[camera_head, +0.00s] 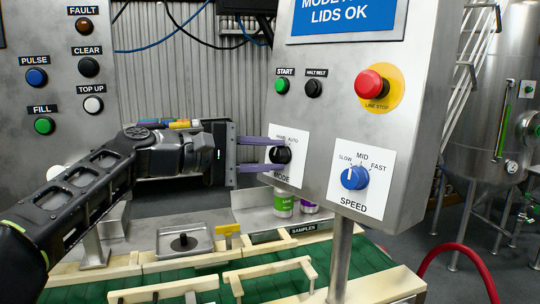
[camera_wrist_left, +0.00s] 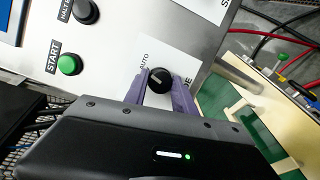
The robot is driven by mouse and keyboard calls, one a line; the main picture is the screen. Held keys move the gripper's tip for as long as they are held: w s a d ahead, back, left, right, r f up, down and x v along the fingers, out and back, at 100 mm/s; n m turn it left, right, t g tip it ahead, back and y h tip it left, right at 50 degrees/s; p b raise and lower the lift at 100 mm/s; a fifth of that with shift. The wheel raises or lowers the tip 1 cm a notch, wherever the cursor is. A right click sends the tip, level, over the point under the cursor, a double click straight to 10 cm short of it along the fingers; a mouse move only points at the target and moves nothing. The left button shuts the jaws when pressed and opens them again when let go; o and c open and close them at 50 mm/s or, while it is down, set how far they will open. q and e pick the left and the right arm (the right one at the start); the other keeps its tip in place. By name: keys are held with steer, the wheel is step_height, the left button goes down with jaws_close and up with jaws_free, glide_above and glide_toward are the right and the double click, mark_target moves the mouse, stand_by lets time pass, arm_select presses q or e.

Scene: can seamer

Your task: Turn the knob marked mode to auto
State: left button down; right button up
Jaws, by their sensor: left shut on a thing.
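The black mode knob (camera_head: 281,155) sits on a white label plate on the grey panel; the words AUTO and MODE show around it. My left gripper (camera_head: 276,155) reaches it from the left, with one purple finger above and one below the knob. It is shut on the knob. In the left wrist view the knob (camera_wrist_left: 159,80) sits between the two purple fingers, and its white pointer line points to the left, roughly toward the AUTO lettering. My right gripper is not in view.
On the same panel are the blue speed knob (camera_head: 354,177), the red line stop button (camera_head: 370,84), the green start button (camera_head: 282,86) and the black halt belt button (camera_head: 313,88). Cans (camera_head: 283,203) stand below the panel. A green conveyor (camera_head: 190,280) runs underneath.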

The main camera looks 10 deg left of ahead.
arm_select(q)
steer(key=shift+m, duration=0.7)
steer(key=c, duration=1)
jaws_free()
steer(key=shift+c, duration=0.2)
steer(key=shift+s, duration=0.1)
steer(key=b+v, duration=0.1)
steer(key=v, duration=0.6)
steer(key=shift+s+a+r, duration=0.2)
steer(key=shift+a, duration=0.1)
